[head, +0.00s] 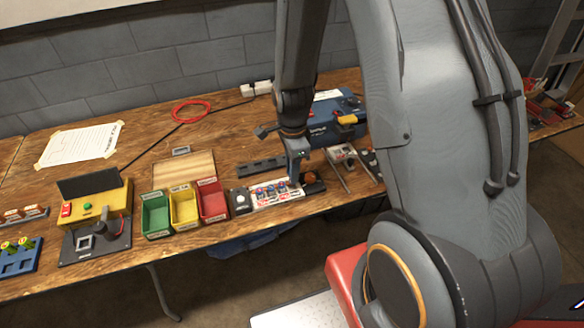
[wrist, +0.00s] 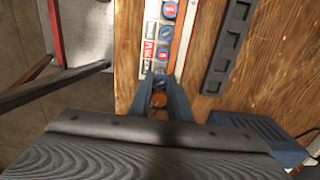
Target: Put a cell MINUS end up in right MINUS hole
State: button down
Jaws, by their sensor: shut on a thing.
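The white charger strip (head: 279,192) lies near the table's front edge, with a row of round blue and red places along it. It also shows in the wrist view (wrist: 151,30), with several round places running up the picture. My gripper (head: 295,180) points down at the strip's right end. In the wrist view its two fingers (wrist: 160,82) close in at the near end of the row. They are shut on a cell, which is mostly hidden between the fingertips. I cannot tell which end of it is up, or whether it touches a hole.
A dark slotted rack (head: 261,166) lies behind the strip. Red (head: 213,201), yellow (head: 184,207) and green (head: 155,215) bins stand to the left. A blue case (head: 335,108) stands behind.

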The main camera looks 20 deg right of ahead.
jog(key=shift+f+b, duration=1.05)
jog(key=shift+f, duration=0.65)
jog(key=shift+f, duration=0.25)
jog(key=c, duration=1.6)
grip_release()
jog(key=shift+o, duration=0.2)
jog(key=shift+r, duration=0.1)
jog(key=shift+r+p, duration=2.75)
jog(key=shift+r, duration=0.7)
